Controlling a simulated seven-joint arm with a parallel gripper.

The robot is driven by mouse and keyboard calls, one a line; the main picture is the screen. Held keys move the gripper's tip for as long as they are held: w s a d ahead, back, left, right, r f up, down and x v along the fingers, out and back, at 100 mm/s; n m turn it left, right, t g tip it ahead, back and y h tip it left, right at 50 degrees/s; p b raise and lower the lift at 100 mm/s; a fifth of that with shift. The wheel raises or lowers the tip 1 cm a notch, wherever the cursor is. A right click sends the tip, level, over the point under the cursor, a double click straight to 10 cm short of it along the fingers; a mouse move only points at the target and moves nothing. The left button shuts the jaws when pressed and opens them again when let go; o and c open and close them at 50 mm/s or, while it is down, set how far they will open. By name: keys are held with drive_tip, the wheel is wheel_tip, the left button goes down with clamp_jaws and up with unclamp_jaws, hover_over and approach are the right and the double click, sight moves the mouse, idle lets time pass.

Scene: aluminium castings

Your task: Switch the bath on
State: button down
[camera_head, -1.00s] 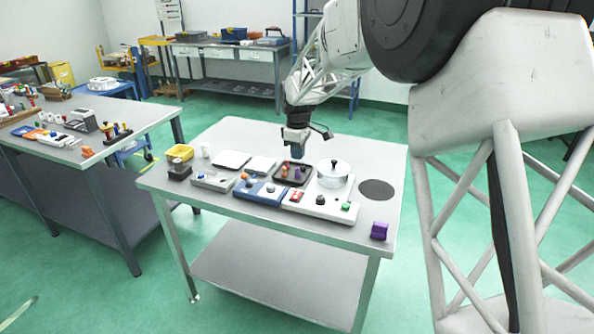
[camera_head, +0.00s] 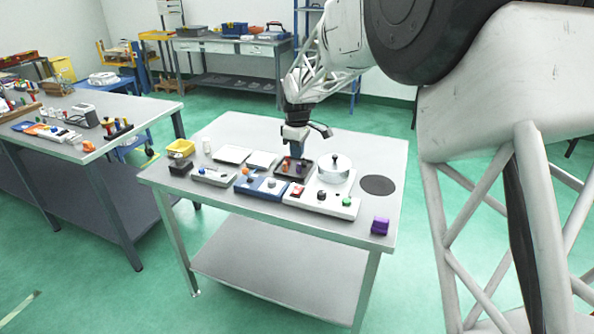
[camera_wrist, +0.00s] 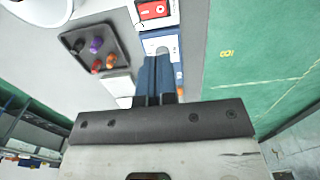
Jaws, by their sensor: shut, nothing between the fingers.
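A white unit with a lidded round silver vessel (camera_head: 334,168) stands on the near table. A red rocker switch (camera_head: 297,190), a black knob (camera_head: 321,195) and a green button (camera_head: 346,201) sit along its front. The red switch also shows at the top of the wrist view (camera_wrist: 153,10). My gripper (camera_head: 296,155) is shut and empty, pointing down over the dark tray's area. In the wrist view its blue fingers (camera_wrist: 157,75) are together, apart from the red switch. Whether the switch is on or off cannot be told.
The dark tray (camera_wrist: 72,41) holds several purple and orange pieces. A blue unit (camera_head: 249,190) with knobs lies left of the red switch. A purple block (camera_head: 380,226) sits at the right front corner. The table is clear around the dark round mat (camera_head: 378,185).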

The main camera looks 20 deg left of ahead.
sight(299, 190)
wheel_tip(299, 190, down, 14)
drive_tip(key=shift+r, duration=0.1)
idle(0.7)
drive_tip(key=shift+f, duration=0.2)
idle(0.4)
drive_tip(key=shift+w, duration=0.15)
drive_tip(key=shift+w+r, duration=0.3)
drive_tip(key=shift+w, duration=0.2)
drive_tip(key=shift+r, duration=0.25)
wheel_tip(299, 190, up, 14)
drive_tip(key=shift+f, duration=0.2)
idle(0.7)
drive_tip(key=shift+w, duration=0.15)
